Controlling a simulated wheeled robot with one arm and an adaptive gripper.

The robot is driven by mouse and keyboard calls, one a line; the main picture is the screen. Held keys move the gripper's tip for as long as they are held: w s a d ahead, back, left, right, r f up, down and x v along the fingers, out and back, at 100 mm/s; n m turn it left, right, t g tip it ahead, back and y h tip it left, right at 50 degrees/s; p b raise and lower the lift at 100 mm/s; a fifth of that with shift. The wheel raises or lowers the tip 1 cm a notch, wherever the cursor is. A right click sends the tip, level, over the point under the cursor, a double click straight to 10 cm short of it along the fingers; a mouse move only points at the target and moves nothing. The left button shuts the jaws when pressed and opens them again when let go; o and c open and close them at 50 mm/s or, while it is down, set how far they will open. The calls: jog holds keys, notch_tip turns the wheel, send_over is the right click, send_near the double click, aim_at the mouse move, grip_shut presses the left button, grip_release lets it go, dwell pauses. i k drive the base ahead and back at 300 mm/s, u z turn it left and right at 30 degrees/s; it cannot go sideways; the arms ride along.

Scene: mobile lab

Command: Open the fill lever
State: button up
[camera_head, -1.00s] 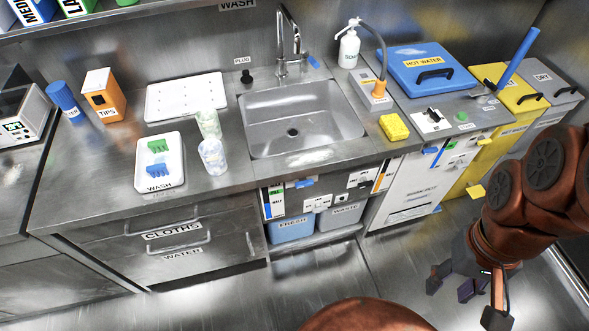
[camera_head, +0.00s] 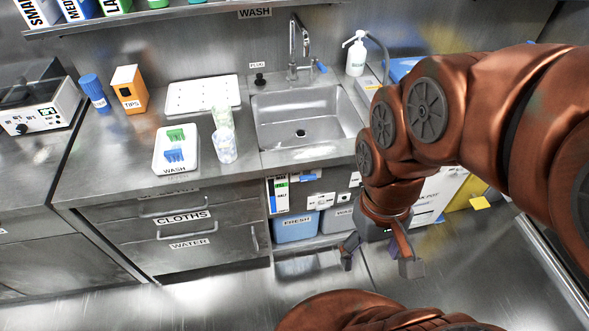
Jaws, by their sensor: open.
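A blue lever (camera_head: 309,177) sits on the panel under the sink, above the blue FRESH tank (camera_head: 296,228). Another blue lever (camera_head: 321,66) is beside the tap (camera_head: 293,52) at the back of the sink. The labels near both are too small to read, so I cannot tell which is the fill lever. My gripper (camera_head: 379,260) is open and empty, with its fingers pointing down. It is in front of the cabinet, to the right of the FRESH tank and lower than the panel lever. My arm hides part of the panel's right side and the WASTE tank.
The counter holds a WASH tray (camera_head: 175,150), clear cups (camera_head: 223,145), a TIPS box (camera_head: 130,90) and a soap bottle (camera_head: 356,55). Drawers labelled CLOTHS (camera_head: 182,217) are shut at the left. The floor in front of them is clear.

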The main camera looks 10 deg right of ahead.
aim_at(307, 177)
jog(key=z, duration=1.2)
jog(key=k, duration=1)
jog(key=u, duration=1.85)
jog(key=i, duration=0.5)
